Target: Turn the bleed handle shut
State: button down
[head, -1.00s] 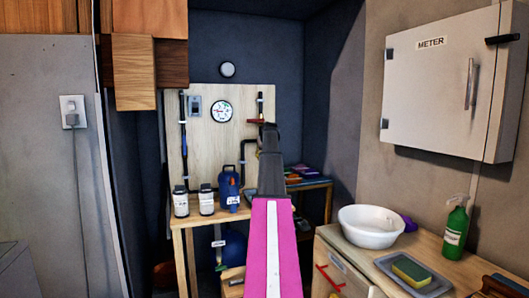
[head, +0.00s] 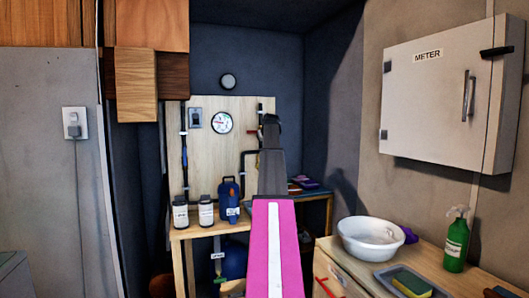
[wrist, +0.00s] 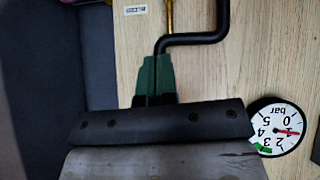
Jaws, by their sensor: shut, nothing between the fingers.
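A small reddish-brown handle (head: 252,131) shows at the right of the pale wooden board, just left of my gripper in the head view; I take it for the bleed handle. Its far end is hidden behind my arm. My gripper (head: 270,120) is in front of the board's right edge. In the wrist view my gripper's green fingers (wrist: 154,80) are together with nothing between them. A black bent pipe (wrist: 195,39) passes just beyond the fingertips, and a brass-coloured rod (wrist: 169,14) stands beyond it. I cannot tell whether the fingers touch the pipe. No handle is clear in the wrist view.
A round pressure gauge (head: 221,122) is on the board; it also shows in the wrist view (wrist: 277,130). Bottles and a blue jug (head: 229,199) stand on the bench below. A counter with a white basin (head: 371,238) and a meter cabinet (head: 438,100) are at right.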

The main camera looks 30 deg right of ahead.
jog(key=shift+v, duration=1)
jog(key=c, duration=1.4)
grip_release()
jog(key=shift+s, duration=0.2)
jog(key=o, duration=0.5)
jog(key=shift+d+f, duration=0.1)
jog(key=shift+d, duration=0.05)
jog(key=o, duration=0.5)
jog(key=shift+w+d+f+m+h, duration=0.1)
jog(key=shift+d+f+m+h, duration=0.35)
jog(key=shift+d+h, duration=0.1)
jog(key=shift+o, duration=0.6)
jog(key=d+f+m+t+h, duration=0.1)
jog(key=d+f+m+h, duration=0.1)
jog(key=d+f+h, duration=0.1)
jog(key=shift+w+d+f+t+h, duration=0.2)
jog(key=shift+d+f+t+h, duration=0.15)
jog(key=shift+d+f, duration=0.55)
jog(key=s+a+f+n+t+y, duration=0.1)
jog(key=a+f+n+t+y, duration=0.4)
jog(key=f+t, duration=0.75)
jog(key=shift+g+h, duration=0.4)
jog(key=shift+h, duration=0.1)
jog(key=x, duration=0.6)
jog(key=a+x, duration=0.1)
jog(key=x, duration=0.3)
jog(key=shift+w+f, duration=0.2)
jog(key=shift+w, duration=0.05)
jog(key=shift+c, duration=0.3)
